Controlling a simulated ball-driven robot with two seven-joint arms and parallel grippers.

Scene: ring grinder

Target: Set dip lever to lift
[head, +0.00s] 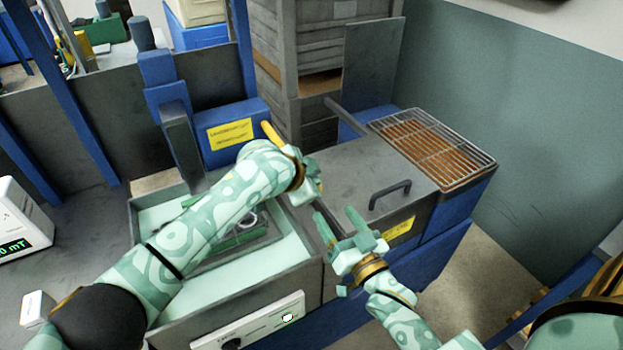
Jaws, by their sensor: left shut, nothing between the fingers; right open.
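A yellow handle (271,132), which looks like the dip lever, sticks out at the right side of a blue box with a yellow label (230,133). Its lower end is hidden behind my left arm. My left gripper (314,182) is shut and empty, just below and to the right of the handle; I cannot tell whether it touches it. My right gripper (339,217) is open and empty, lower and to the right, in front of the grey lidded box.
A tank of pale green liquid (275,262) lies under my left arm, with a ring-shaped part (247,222) in it. A grey lid with a dark handle (390,194) is close to my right gripper. A wire-rack tray (430,145) stands at the right. A control panel (250,326) is at the front.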

